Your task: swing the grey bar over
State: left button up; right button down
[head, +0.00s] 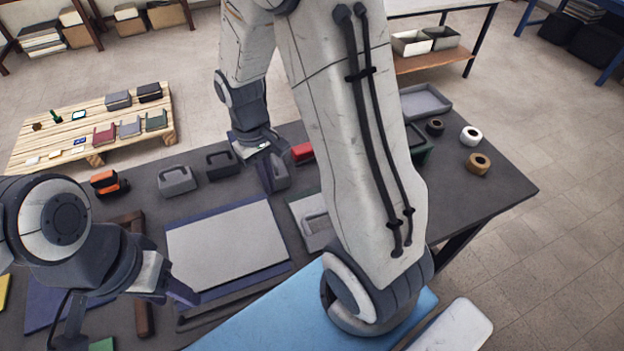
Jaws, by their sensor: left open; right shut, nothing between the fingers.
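A grey board (225,243) lies on a larger dark blue sheet (262,275) on the dark table. A dark narrow bar (205,318) shows along its near side, partly hidden. A grey plate with a raised handle (312,222) lies to the right, partly behind my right arm. I cannot tell which piece is the grey bar. My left gripper (128,308) is open at the lower left, with one finger beside the board's near left corner. My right gripper (275,180) is shut and empty beyond the board, near the handled blocks; its fingertips are hard to make out.
Handled blocks (177,180) and an orange-black item (107,186) stand along the table's far side. Tape rolls (478,163) and a grey tray (426,103) are at the right. A blue surface (260,333) lies in front. A wooden pallet (62,127) holds small goods behind.

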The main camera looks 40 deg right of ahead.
jog(key=d+f+m+g+y+p, duration=0.1)
jog(key=d+f+m+p, duration=0.4)
jog(key=d, duration=0.8)
pick_arm(q)
notch_tip(320, 180, up, 6)
jog(key=shift+s+d+f+b, duration=0.1)
jog(key=shift+f+b, duration=0.1)
jog(key=shift+b, duration=0.1)
pick_arm(e)
jog(key=shift+n, duration=0.7)
jog(key=x, duration=1.1)
jog(key=shift+s+d, duration=0.25)
jog(key=shift+s, duration=0.1)
jog(key=shift+r, duration=0.1)
jog(key=shift+s+r+p, duration=0.15)
jog(key=shift+r+p, duration=0.15)
jog(key=shift+r, duration=0.1)
jog(key=shift+s+a+r, duration=0.15)
jog(key=shift+s+r, duration=0.05)
jog(key=shift+r, duration=0.15)
jog(key=shift+s, duration=0.2)
pick_arm(q)
jog(key=shift+s+r, duration=0.1)
jog(key=shift+r, duration=0.3)
pick_arm(e)
jog(key=shift+w+f, duration=0.1)
pick_arm(q)
jog(key=shift+s, duration=0.1)
